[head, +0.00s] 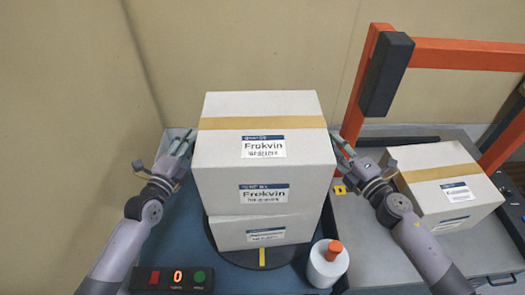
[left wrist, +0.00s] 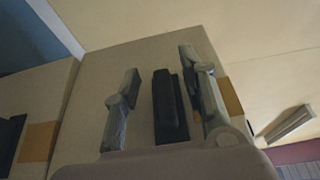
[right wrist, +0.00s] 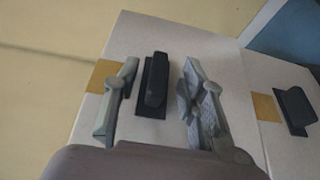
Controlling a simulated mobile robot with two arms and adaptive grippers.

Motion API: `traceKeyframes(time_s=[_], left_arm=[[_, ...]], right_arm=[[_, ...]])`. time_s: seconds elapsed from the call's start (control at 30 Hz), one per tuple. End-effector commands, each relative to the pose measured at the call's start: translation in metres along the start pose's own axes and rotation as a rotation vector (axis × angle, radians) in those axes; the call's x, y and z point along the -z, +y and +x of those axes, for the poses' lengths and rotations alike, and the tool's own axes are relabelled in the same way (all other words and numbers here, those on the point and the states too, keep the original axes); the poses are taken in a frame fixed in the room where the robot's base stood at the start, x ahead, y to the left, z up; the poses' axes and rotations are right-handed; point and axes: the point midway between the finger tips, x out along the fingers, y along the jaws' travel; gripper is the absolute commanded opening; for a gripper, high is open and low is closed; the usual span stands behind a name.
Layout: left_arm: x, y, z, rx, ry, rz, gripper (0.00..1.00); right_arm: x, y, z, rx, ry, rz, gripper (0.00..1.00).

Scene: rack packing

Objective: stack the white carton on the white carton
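An upper white carton (head: 290,180) with a tan tape band sits squarely on a lower white carton (head: 225,235), slightly overhanging it in the head view. The lower one rests on a dark round plate (head: 240,258). My left gripper (head: 183,143) is at the upper carton's left side; my right gripper (head: 342,148) is at its right side. In the left wrist view, open fingers (left wrist: 165,95) stand either side of a black handle (left wrist: 170,108) with gaps. In the right wrist view, open fingers (right wrist: 158,95) likewise straddle a black handle (right wrist: 156,82).
Another white carton (head: 425,205) lies on a grey surface at right, by an orange frame (head: 455,55) with a dark pad. A white bottle (head: 325,268) with an orange cap stands front right of the stack. A control box (head: 178,279) showing 0 is at front left.

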Motion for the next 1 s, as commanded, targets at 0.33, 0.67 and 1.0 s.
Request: traceKeyframes(time_s=[0.33,0.67,1.0], left_arm=[[0.0004,0.0003,0.0052,-0.001,0.001,0.0,0.38],[0.0003,0.0003,0.0049,-0.001,0.0,0.0,0.2],[0.0003,0.0004,0.0048,-0.001,0.001,0.001,0.0]], right_arm=[[0.0003,-0.0002,0.0051,0.001,0.001,-0.001,0.38],[0.0003,0.0,0.0049,0.0,0.001,-0.001,0.2],[0.0003,-0.0001,0.0048,0.0,0.001,-0.001,0.0]])
